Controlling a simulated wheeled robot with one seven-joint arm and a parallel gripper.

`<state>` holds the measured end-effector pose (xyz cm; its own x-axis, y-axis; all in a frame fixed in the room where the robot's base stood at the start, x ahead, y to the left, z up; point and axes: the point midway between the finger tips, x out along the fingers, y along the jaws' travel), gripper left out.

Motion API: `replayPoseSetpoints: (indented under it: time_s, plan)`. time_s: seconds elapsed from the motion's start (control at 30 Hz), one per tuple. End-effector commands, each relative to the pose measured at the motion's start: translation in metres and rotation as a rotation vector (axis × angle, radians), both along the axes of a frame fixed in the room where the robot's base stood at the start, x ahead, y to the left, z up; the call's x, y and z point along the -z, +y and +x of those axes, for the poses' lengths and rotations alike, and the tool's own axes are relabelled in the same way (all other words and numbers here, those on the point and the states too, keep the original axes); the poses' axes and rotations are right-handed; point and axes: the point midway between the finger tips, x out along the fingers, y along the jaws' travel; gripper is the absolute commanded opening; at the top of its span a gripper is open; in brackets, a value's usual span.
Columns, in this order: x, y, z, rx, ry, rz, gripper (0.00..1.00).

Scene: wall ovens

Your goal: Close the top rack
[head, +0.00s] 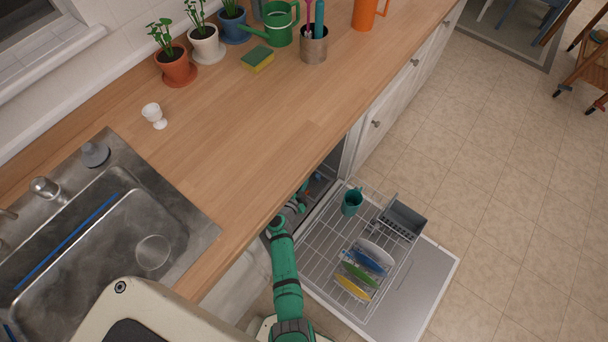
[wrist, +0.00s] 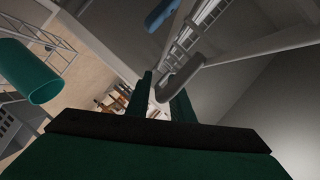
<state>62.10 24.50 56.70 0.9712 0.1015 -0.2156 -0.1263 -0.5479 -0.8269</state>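The dishwasher stands open under the counter. Its lower wire rack (head: 318,262) is pulled out over the lowered door (head: 425,285). The top rack is mostly hidden by the counter in the head view; in the wrist view a wire rack (wrist: 188,38), seemingly the top one, shows overhead, with a blue item (wrist: 161,15) by it. My gripper (wrist: 160,104) is inside the dishwasher opening. Its two fingers are apart, with a gap between them. A grey rounded bar (wrist: 181,76) lies just beyond the fingertips; I cannot tell whether they touch it.
The lower rack holds a teal mug (head: 352,201), several plates (head: 360,270) and a grey cutlery basket (head: 402,218). The mug also shows in the wrist view (wrist: 28,72). The tiled floor (head: 500,200) to the right is clear.

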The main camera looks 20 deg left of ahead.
Motion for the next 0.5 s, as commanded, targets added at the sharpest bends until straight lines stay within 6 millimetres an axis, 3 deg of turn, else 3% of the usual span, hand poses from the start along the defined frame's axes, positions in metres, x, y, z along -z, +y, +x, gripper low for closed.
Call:
replayPoseSetpoints:
  time_s: [0.17,0.5]
  plan:
    - [-0.005,0.001,-0.009,-0.003,-0.005,0.002,0.26]
    - [-0.012,-0.004,-0.057,-0.004,0.001,0.001,0.26]
